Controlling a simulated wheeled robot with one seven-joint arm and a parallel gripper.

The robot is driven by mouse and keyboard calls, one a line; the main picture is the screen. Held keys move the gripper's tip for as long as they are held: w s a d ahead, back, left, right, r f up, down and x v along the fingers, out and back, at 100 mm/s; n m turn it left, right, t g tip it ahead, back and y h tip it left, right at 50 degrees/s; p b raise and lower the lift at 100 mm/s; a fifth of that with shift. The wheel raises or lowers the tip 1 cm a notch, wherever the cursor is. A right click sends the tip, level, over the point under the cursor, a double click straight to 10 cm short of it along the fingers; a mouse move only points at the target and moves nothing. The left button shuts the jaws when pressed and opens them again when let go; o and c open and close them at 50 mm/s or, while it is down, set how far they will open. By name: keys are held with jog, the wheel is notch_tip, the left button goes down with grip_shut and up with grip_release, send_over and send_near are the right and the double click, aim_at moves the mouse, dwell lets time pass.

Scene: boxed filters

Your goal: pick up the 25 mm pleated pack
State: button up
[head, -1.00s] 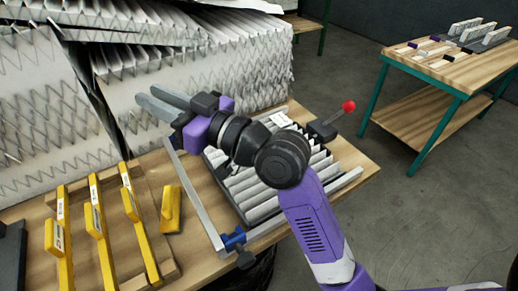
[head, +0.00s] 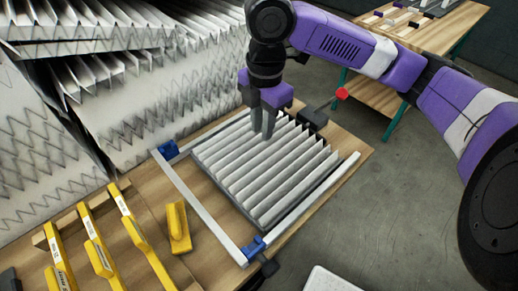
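A white pleated pack (head: 262,170) lies flat on the wooden table inside a metal clamp frame (head: 205,212), its pleats running side by side. I cannot read a size on it. My gripper (head: 265,136) points down over the far edge of this pack. Its two grey fingers look close together from this angle, with nothing visible held between them. I cannot tell whether the tips touch the pleats or hover just above them.
Large pleated packs (head: 150,90) are stacked at the back left. Yellow-handled pieces (head: 105,255) and a yellow block (head: 178,228) occupy the table's left side. A black clamp with a red knob (head: 342,94) is right of my gripper. Another table (head: 440,30) stands beyond.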

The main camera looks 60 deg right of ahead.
aim_at(265, 150)
jog(key=shift+s+d+f, duration=0.2)
jog(key=shift+s+d, duration=0.15)
jog(key=shift+f, duration=0.4)
notch_tip(265, 150, down, 6)
jog(key=shift+f+p, duration=0.25)
jog(key=shift+p, duration=0.15)
jog(key=shift+c, duration=0.4)
grip_shut()
